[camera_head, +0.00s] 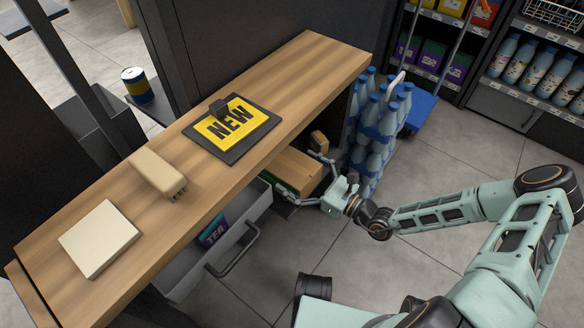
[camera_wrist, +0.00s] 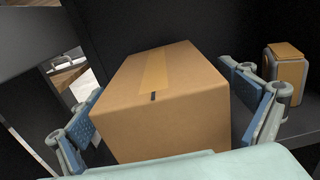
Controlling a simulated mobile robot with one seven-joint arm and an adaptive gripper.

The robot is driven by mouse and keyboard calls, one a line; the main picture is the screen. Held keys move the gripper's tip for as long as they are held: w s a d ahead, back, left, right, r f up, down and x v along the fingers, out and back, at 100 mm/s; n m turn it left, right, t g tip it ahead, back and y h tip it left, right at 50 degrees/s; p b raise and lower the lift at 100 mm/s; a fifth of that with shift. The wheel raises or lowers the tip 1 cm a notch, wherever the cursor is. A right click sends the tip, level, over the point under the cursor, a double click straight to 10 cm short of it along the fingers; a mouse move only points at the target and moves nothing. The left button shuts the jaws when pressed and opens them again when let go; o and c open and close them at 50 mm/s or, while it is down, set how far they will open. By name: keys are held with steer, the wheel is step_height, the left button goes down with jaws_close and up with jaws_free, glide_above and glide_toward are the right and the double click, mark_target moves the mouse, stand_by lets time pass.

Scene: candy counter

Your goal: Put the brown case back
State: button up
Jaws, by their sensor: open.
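The brown case (camera_wrist: 165,110), a cardboard box with a tape strip along its top, sits inside the dark space under the wooden counter. It also shows in the head view (camera_head: 297,166), partly covered by the counter's edge. My gripper (camera_head: 303,178) is at the near end of the case. Its fingers are open, one on either side of the case, as the wrist view shows. The left finger looks close to the case's side; I cannot tell whether either finger touches it.
A smaller tan-and-grey item (camera_wrist: 287,72) stands right of the case. An open drawer (camera_head: 222,262) with a tea box (camera_head: 214,231) juts out at left. Blue-capped bottles (camera_head: 374,130) stand at right. The counter (camera_head: 95,290) overhangs the space.

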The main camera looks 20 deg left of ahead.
mark_target(312, 181)
steer(key=p+v, duration=0.2)
steer(key=v, duration=0.8)
steer(key=shift+s+d, duration=0.2)
steer(key=shift+d, duration=0.15)
